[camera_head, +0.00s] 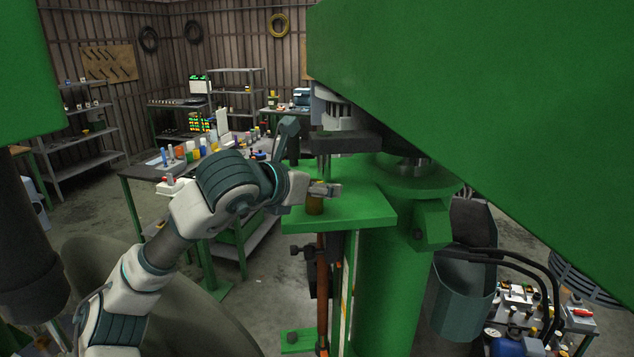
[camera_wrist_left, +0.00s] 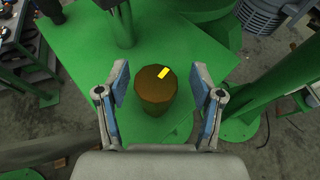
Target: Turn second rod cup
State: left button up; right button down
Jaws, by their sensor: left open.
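The rod cup (camera_wrist_left: 155,98) is a brown, round-topped cylinder with a yellow mark on its top, right of the middle. It stands on a green plate (camera_wrist_left: 85,65) of the machine. In the left wrist view my left gripper (camera_wrist_left: 158,90) is open, with one blue-padded finger on each side of the cup and a visible gap on both sides. My right gripper is not in view.
A thick green column (camera_head: 385,290) stands right of the plate, and a large green beam (camera_head: 500,90) hangs above at the right. A dark block (camera_head: 346,140) is above the plate. A workbench (camera_head: 135,172) with bottles stands behind my arm.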

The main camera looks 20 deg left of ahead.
pick_arm(q)
jog(key=shift+a, duration=0.4)
jog(key=shift+c, duration=0.3)
jog(key=shift+a, duration=0.1)
jog(key=c, duration=0.8)
jog(key=shift+s+d, duration=0.1)
jog(key=shift+d, duration=0.1)
jog(key=c, duration=0.3)
jog(key=shift+d, duration=0.1)
